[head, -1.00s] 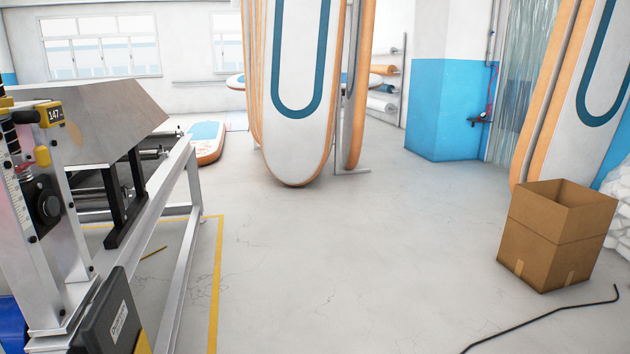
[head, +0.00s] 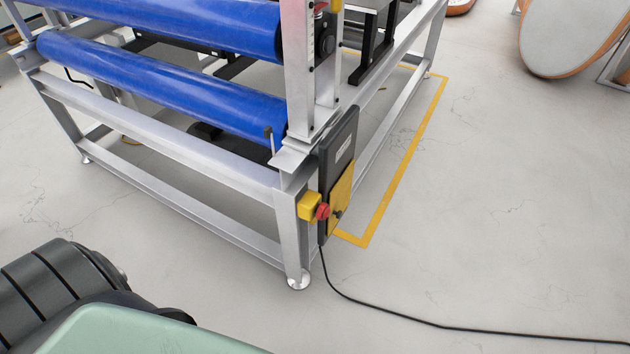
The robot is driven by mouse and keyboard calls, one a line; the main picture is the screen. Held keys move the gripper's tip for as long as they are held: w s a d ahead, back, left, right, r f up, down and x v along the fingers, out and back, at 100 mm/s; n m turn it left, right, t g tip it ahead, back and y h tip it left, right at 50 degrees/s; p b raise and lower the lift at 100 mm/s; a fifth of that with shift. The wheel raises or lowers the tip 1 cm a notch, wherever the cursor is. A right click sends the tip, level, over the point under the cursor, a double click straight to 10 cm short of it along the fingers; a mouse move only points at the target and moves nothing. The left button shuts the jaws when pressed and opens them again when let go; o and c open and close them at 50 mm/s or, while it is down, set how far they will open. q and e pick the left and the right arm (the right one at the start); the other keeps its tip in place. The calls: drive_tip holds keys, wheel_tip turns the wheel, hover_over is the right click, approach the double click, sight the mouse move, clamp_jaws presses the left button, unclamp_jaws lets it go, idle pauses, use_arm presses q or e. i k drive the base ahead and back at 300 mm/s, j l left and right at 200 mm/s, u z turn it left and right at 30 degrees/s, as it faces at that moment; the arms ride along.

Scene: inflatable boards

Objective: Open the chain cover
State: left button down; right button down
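The black cover (head: 337,145) stands upright on the side of the roller machine's near corner post. It has a small white label and a yellow panel (head: 342,197) on its lower part. It looks closed, seen at a steep angle; its hinge and latch cannot be made out. Neither of my grippers is in view.
The machine's metal frame (head: 170,147) carries blue rollers (head: 165,88). A yellow box with a red button (head: 321,211) sits beside the cover. A black cable (head: 390,313) runs over the floor to the right. Yellow tape (head: 408,160) marks the floor; the right side is mostly clear.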

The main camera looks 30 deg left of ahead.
sight(339, 200)
drive_tip(key=u, duration=0.7)
